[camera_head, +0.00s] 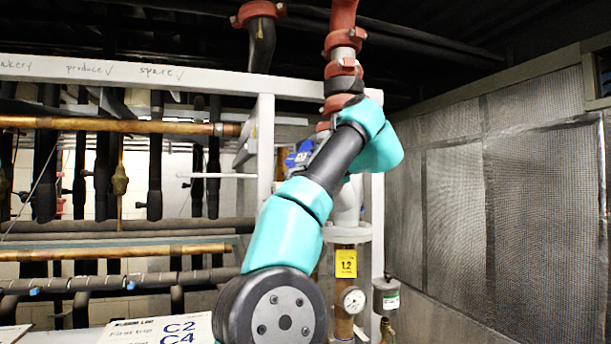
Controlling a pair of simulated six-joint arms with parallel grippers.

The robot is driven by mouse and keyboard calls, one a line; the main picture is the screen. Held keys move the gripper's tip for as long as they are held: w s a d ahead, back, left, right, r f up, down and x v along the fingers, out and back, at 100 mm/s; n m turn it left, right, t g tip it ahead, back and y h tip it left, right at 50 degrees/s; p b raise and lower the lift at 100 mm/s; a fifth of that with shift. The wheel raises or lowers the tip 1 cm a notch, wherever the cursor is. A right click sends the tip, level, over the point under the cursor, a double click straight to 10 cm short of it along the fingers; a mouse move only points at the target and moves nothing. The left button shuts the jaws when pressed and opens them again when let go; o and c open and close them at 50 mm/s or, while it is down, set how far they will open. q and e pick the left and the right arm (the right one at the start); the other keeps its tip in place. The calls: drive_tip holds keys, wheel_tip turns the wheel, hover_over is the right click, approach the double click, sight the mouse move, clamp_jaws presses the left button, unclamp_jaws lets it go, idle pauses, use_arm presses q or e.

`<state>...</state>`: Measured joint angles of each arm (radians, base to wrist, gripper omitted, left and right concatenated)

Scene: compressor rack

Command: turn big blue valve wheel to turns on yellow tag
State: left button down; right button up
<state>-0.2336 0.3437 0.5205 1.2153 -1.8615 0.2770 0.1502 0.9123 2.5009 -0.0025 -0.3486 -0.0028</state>
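A blue part (298,156), which looks like the edge of the big valve wheel, shows just left of my teal and black arm. The arm hides most of it. The yellow tag (346,263) hangs on the vertical pipe below and reads "1.2". One arm of mine rises from the bottom middle and leans up and right, with its wrist in front of the red and white pipe. I cannot tell which arm it is. Its gripper is hidden behind its links, so I cannot see whether it touches the wheel. No other gripper shows.
A pressure gauge (353,299) sits below the tag, with a grey canister (386,296) to its right. A white frame post (265,150) and copper pipes (110,124) stand at left. A mesh panel wall (520,200) closes the right side. A sign (160,331) lies at bottom left.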

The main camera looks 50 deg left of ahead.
idle(0.4)
use_arm(q)
drive_tip(key=c, duration=1)
unclamp_jaws()
drive_tip(key=shift+o, duration=0.2)
drive_tip(key=shift+d, duration=0.1)
